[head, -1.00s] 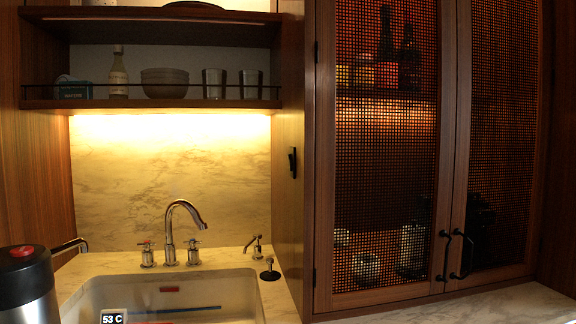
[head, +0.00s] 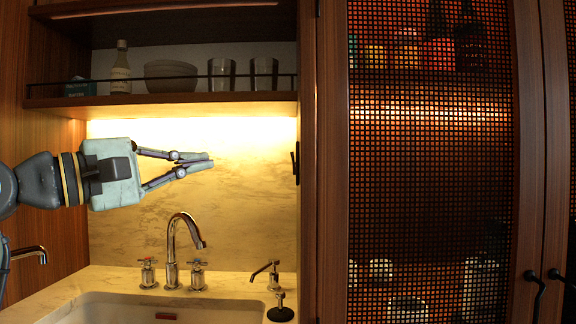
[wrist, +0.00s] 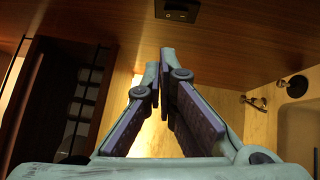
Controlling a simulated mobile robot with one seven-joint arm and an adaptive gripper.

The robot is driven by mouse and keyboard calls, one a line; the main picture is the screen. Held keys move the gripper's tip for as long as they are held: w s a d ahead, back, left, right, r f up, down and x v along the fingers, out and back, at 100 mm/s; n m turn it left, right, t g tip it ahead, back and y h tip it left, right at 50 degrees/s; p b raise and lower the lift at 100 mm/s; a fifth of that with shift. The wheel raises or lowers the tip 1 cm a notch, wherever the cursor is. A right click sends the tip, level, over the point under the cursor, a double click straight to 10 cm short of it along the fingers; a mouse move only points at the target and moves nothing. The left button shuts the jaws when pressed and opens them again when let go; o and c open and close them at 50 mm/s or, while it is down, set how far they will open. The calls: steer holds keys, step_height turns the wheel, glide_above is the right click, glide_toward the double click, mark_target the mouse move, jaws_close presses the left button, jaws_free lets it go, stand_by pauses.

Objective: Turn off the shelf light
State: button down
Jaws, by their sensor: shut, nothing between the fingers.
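The shelf light is lit and casts a yellow glow (head: 190,130) on the marble backsplash under the lower shelf (head: 160,104). A small black switch (head: 295,163) sits on the wooden side panel right of the sink alcove. In the wrist view, a dark switch plate (wrist: 178,10) is on the wooden panel at the top, beyond the fingertips. My gripper (head: 211,160) reaches in from the left in front of the backsplash, pointing right toward the panel. Its fingertips (wrist: 163,75) are together, empty, and apart from the switch.
The faucet (head: 172,250) and sink (head: 165,310) are below my gripper. A soap dispenser (head: 268,272) stands at the sink's right. A bottle (head: 121,72), a bowl (head: 170,76) and glasses (head: 222,74) stand on the shelf above. A mesh cabinet door (head: 430,180) is at right.

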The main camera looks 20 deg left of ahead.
steer(key=shift+w+a+f, duration=0.3)
steer(key=shift+a, duration=0.05)
steer(key=s+d+p+x, duration=0.1)
steer(key=d+p+x, duration=0.1)
steer(key=x, duration=1.1)
steer(key=shift+s+p, duration=0.2)
steer(key=shift+p, duration=0.45)
steer(key=shift+d, duration=0.15)
